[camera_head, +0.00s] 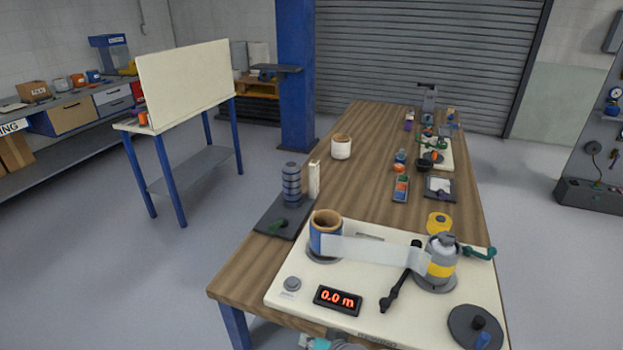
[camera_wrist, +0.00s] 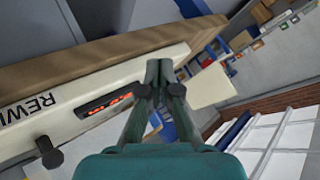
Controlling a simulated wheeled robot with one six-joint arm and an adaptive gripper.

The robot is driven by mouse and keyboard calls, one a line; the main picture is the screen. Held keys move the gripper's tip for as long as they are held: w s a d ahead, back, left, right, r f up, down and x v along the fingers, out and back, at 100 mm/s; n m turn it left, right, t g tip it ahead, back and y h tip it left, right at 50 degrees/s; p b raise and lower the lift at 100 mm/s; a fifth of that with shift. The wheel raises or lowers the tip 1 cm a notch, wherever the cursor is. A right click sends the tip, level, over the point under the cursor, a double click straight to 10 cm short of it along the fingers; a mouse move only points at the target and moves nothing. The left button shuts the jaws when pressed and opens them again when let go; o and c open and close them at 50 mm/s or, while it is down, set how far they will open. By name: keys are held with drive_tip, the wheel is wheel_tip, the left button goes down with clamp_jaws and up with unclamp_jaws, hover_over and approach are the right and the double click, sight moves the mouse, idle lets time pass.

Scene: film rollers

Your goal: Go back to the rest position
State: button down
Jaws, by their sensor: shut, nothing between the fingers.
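My gripper (camera_wrist: 160,70) is shut and empty in the wrist view, its dark green fingers together. It is apart from the cream film-winding board (camera_wrist: 62,120), whose edge and red-digit display (camera_wrist: 110,102) lie to the left of the fingers. In the head view a small teal part of my arm shows at the bottom edge, in front of the board (camera_head: 385,325); the fingers cannot be made out there. On the board, a film strip (camera_head: 375,252) spans from a blue roll (camera_head: 325,235) to a grey and yellow roller (camera_head: 441,262). The display (camera_head: 337,299) reads 0.0 m.
The board stands on a long wooden table (camera_head: 365,200). A black crank (camera_head: 400,280) and a dark disc (camera_head: 475,328) are on the board. A dark base with stacked rings (camera_head: 291,185) is to the left. Open floor (camera_head: 120,270) lies left of the table.

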drive_tip(key=s+d+f+m+t+h, duration=0.15)
drive_tip(key=s+d+f, duration=0.25)
drive_tip(key=s+d, duration=0.4)
drive_tip(key=s+d+f+n+t+h, duration=0.15)
drive_tip(key=s+d+f, duration=0.3)
drive_tip(key=s, duration=0.45)
drive_tip(key=s+d+r+t+h, duration=0.1)
drive_tip(key=s+r, duration=0.4)
drive_tip(key=s, duration=0.5)
drive_tip(key=s+d+r+t+h, duration=0.2)
drive_tip(key=s+d+r, duration=0.2)
drive_tip(key=s, duration=0.5)
drive_tip(key=shift+s+d+r+n+t, duration=0.3)
drive_tip(key=shift+s+d+r+t, duration=0.1)
drive_tip(key=shift+d, duration=0.3)
